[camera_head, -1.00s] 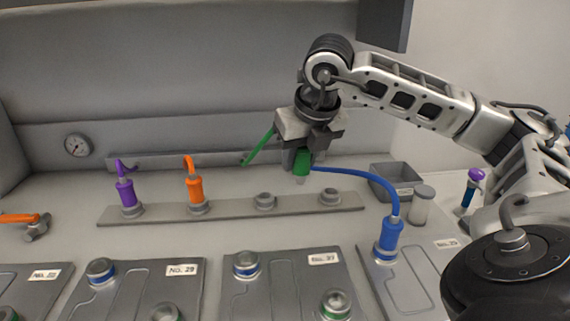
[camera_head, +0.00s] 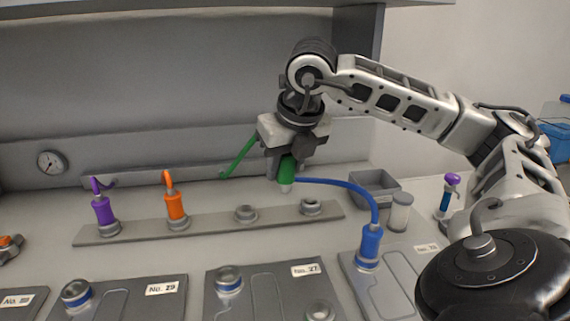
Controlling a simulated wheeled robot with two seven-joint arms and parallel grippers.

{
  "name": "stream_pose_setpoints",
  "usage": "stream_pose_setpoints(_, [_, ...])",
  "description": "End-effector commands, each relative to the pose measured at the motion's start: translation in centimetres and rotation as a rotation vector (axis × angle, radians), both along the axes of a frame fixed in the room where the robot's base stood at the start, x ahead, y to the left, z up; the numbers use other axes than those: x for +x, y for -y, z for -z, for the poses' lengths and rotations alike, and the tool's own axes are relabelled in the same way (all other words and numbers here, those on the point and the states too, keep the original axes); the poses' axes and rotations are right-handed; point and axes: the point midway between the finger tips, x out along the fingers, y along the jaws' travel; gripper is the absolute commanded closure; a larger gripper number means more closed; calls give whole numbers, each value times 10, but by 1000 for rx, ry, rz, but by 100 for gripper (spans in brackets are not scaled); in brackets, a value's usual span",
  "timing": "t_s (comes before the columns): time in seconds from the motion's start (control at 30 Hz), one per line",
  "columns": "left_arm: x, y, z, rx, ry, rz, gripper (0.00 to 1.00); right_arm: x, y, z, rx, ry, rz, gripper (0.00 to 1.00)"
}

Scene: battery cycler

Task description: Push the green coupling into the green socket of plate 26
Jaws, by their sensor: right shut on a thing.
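My right gripper (camera_head: 287,165) is shut on the green coupling (camera_head: 287,170), pointing down above the grey rail (camera_head: 210,224). The coupling's pale lower end is near the rail's right empty holder (camera_head: 311,207), apparently apart from it. A green hose (camera_head: 238,157) reaches from the gripper down to the left. My left gripper is out of view.
Purple (camera_head: 104,214) and orange (camera_head: 174,205) couplings stand in the rail's left holders. A blue hose (camera_head: 345,187) arches close right of the green coupling. A grey bin (camera_head: 374,187) and a jar (camera_head: 400,212) stand behind the right plate. Plate No. 29 (camera_head: 118,303) lies at left.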

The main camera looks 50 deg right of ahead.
Motion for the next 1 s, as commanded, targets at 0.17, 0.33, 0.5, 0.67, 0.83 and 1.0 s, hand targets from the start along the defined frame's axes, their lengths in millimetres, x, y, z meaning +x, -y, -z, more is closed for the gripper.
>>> stream_pose_setpoints(0.17, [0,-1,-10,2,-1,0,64,0,0,-12,0,1,0,98])
stream_pose_setpoints(0.33, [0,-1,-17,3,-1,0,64,0,0,-21,1,0,0,98])
stream_pose_setpoints(0.5, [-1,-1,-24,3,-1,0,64,0,0,-29,0,0,0,98])
stream_pose_setpoints(0.67, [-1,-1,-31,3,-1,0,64,0,0,-37,0,0,0,98])
stream_pose_setpoints(0.83, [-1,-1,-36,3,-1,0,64,0,0,-44,0,0,0,98])
stream_pose_setpoints(1.0, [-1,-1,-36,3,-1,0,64,0,0,-43,0,0,0,98])
